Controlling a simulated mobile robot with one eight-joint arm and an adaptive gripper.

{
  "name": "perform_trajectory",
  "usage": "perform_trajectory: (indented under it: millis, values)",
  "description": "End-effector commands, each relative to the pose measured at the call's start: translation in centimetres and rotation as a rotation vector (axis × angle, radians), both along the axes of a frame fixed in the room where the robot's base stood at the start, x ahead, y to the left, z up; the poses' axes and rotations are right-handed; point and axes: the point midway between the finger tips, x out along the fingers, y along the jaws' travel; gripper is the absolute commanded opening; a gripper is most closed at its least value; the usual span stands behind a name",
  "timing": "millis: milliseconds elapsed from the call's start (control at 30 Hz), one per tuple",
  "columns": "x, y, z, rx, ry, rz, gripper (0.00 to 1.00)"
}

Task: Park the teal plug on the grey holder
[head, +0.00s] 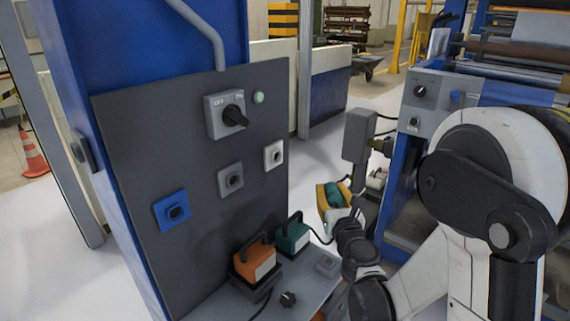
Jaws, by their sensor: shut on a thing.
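My gripper (343,208) reaches up and away from the lower right, in front of the shelf's far right end. The plug is held in the air, apart from the shelf. The fingertips are small and partly hidden. A light grey square holder (327,265) lies on the shelf, below and a little left of my gripper, with nothing seen on it.
Behind stands a dark panel (150,170) with a blue socket (172,211), a grey socket (230,180) and a white socket (274,155). A roller machine (480,85) stands right.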

Motion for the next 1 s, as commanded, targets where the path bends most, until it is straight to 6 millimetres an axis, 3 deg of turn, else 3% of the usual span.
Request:
perform_trajectory:
  millis: [267, 500, 733, 1000]
  values:
    - [0.9, 0.7, 0.4, 0.0, 0.0, 0.063, 0.0]
    - [3.0, 4.2, 3.0, 0.0, 0.001, 0.39, 0.0]
    - [2.0, 6.2, 5.7, 0.0, 0.003, 0.681, 0.0]
    - [1.2, 7.0, 6.7, 0.0, 0.004, 0.79, 0.0]
